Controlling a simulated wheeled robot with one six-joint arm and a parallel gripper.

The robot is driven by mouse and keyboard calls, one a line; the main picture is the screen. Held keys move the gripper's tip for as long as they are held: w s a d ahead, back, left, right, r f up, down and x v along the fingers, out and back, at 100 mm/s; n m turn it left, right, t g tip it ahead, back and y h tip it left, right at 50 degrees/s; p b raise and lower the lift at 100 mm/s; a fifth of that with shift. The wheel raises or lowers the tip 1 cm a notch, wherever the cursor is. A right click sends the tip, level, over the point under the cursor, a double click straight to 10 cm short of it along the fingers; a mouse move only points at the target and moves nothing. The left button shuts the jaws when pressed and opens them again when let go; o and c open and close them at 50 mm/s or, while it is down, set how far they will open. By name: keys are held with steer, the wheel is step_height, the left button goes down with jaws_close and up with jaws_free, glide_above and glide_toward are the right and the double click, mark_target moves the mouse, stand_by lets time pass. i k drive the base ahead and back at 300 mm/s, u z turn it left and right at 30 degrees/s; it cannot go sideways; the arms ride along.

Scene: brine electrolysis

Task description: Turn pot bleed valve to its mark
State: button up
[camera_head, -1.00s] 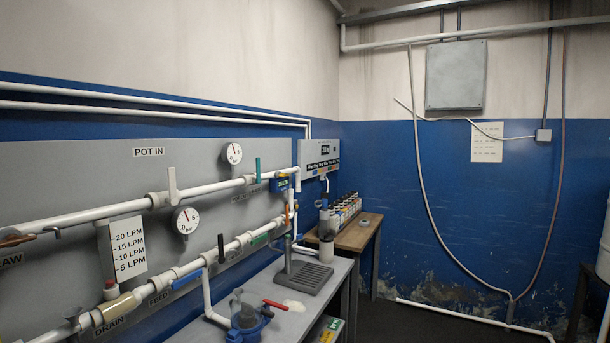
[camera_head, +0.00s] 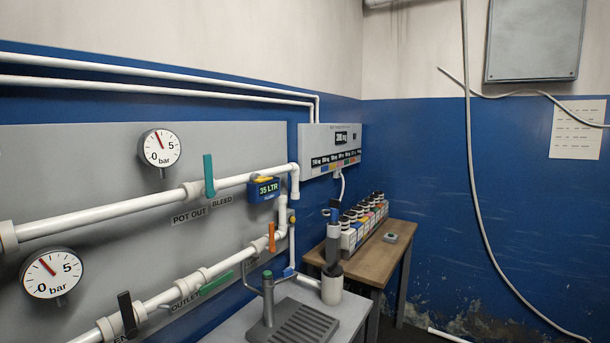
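On the grey panel, the BLEED label (camera_head: 222,202) sits just right of the POT OUT label (camera_head: 188,215), under the upper white pipe (camera_head: 100,215). A teal lever (camera_head: 208,175) stands upright on this pipe, above and between the two labels. An orange lever (camera_head: 271,237) stands upright lower to the right, near the vertical pipe. I cannot tell which handle belongs to the bleed label, and no turning mark can be made out. My gripper is not in view.
Two gauges (camera_head: 160,148) (camera_head: 52,273) project from the panel, and a blue meter (camera_head: 264,189) reads 35 LTR. A green lever (camera_head: 230,276) lies along the lower pipe. A bench (camera_head: 225,329) holds a grey stand (camera_head: 300,325). Several bottles (camera_head: 362,222) stand on a wooden table (camera_head: 385,259).

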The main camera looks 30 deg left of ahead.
mark_target(261, 179)
steer(key=u, duration=0.2)
steer(key=i, duration=0.9)
steer(key=u, duration=1.4)
steer(key=i, duration=0.75)
steer(key=u, duration=0.8)
